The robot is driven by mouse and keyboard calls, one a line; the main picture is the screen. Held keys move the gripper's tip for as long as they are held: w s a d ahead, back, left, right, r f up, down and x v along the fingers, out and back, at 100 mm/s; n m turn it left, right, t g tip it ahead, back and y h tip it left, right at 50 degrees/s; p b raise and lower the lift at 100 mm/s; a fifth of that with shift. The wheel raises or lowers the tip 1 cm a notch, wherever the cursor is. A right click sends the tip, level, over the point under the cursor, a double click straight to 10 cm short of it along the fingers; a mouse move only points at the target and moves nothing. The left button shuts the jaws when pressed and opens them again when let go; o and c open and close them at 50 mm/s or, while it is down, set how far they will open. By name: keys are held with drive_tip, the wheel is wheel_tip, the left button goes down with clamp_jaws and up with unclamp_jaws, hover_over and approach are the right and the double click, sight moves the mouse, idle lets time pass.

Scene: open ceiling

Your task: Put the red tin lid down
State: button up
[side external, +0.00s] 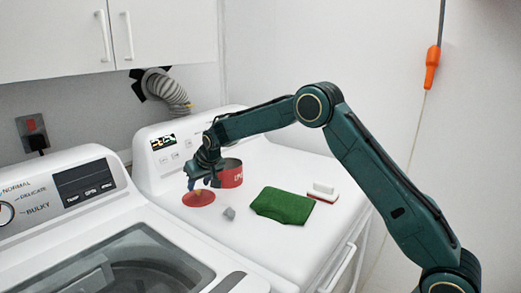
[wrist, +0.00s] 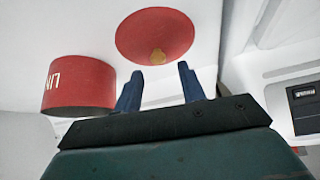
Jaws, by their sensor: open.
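The red tin lid (side external: 198,198) lies on the white top of the dryer, below and just in front of my gripper. In the wrist view the lid (wrist: 155,33) is a red disc with a small yellowish knob near its lower edge. My gripper (side external: 204,183) is open. Its two blue fingers (wrist: 160,83) stand apart with nothing seen between them, and the lid shows just past their tips. The red tin (side external: 230,174) stands upright right behind my gripper, partly hidden by it. In the wrist view the tin (wrist: 80,87) is to the left of the fingers.
A green cloth (side external: 283,205) lies on the dryer top to the right, with a red and white brush (side external: 323,192) beyond it. The washer (side external: 120,260) adjoins on the left. The dryer's front area is clear.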

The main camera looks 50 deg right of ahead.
drive_tip(key=v, duration=0.9)
drive_tip(key=shift+s+r, duration=0.1)
drive_tip(key=shift+r, duration=0.05)
idle(0.4)
drive_tip(key=s+a+r+n, duration=0.1)
drive_tip(key=s+r, duration=0.4)
drive_tip(key=s, duration=0.6)
drive_tip(key=s+a+r, duration=0.1)
drive_tip(key=s+r, duration=0.4)
drive_tip(key=s, duration=0.7)
drive_tip(key=s+f, duration=0.2)
drive_tip(key=s, duration=0.8)
drive_tip(key=s+a+f+n+y, duration=0.1)
drive_tip(key=s+f, duration=0.1)
drive_tip(key=s, duration=0.8)
drive_tip(key=shift+s+a+f+g, duration=0.3)
drive_tip(key=shift+a+f+g, duration=0.05)
drive_tip(key=shift+f+g, duration=0.05)
